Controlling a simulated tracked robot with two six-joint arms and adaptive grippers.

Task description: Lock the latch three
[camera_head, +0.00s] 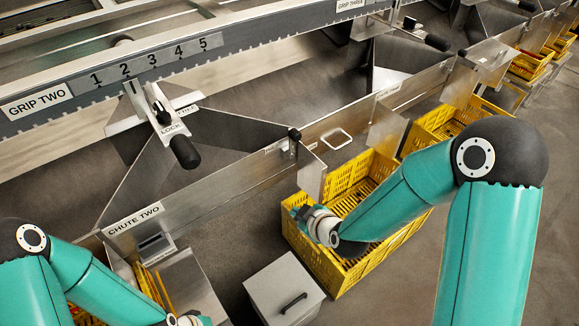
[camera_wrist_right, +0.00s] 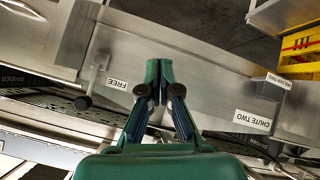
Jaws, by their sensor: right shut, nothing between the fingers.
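A lever with a black grip (camera_head: 184,151) stands at a bracket with a LOCK label (camera_head: 171,129), under the GRIP TWO rail. A small black knob (camera_head: 294,134) stands on the chute wall, near a label too small to read. In the right wrist view a black knob (camera_wrist_right: 83,102) on a short rod sits left of my fingers, by a FREE label (camera_wrist_right: 117,83). I cannot tell which is latch three. My right gripper (camera_head: 300,213) is over the near yellow crate; its fingers (camera_wrist_right: 158,66) are shut and empty. My left gripper is cut off at the bottom edge.
A yellow crate (camera_head: 330,275) stands beside the chutes, with a grey lidded box (camera_head: 284,290) left of it. The CHUTE TWO wall (camera_head: 215,195) and upright metal plates (camera_head: 387,128) border the space. Bare floor (camera_head: 395,280) shows at right.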

